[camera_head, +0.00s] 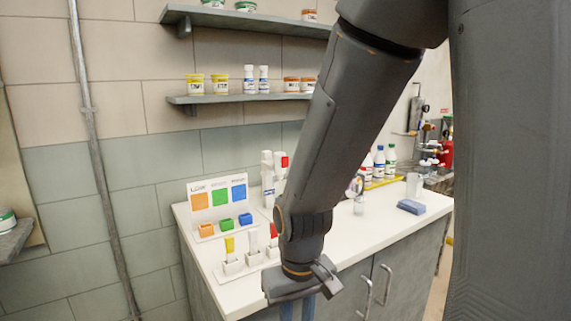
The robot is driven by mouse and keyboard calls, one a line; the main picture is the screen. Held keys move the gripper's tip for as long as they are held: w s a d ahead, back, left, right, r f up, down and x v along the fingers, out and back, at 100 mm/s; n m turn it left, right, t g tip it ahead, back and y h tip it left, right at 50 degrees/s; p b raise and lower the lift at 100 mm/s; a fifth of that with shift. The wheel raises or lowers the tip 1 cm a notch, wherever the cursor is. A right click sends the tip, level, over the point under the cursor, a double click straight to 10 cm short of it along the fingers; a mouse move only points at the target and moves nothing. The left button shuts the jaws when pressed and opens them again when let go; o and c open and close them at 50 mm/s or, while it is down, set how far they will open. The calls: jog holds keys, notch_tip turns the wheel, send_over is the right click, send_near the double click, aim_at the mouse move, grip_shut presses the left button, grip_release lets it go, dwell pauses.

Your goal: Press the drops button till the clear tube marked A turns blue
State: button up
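My gripper (297,308) points down at the bottom edge of the picture, in front of the white counter. Its fingertips are cut off by the frame, so its opening and anything between them are hidden. Three small tubes stand in white holders on the counter: a yellow one (229,245), a pale or clear one (253,242) and a red one (274,234), partly behind my arm. I cannot read a letter A on any of them. White bottle-like dispensers (267,172) stand behind, one with a red part; I cannot make out a drops button.
A colour chart (219,194) stands behind orange, green and blue blocks (226,224) on the white counter (340,238). A glass (413,184), blue sponge (411,206) and bottles (379,162) are at right. Wall shelves (240,98) hold jars. My arm hides the counter's middle.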

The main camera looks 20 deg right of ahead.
grip_shut()
dwell(1.4)
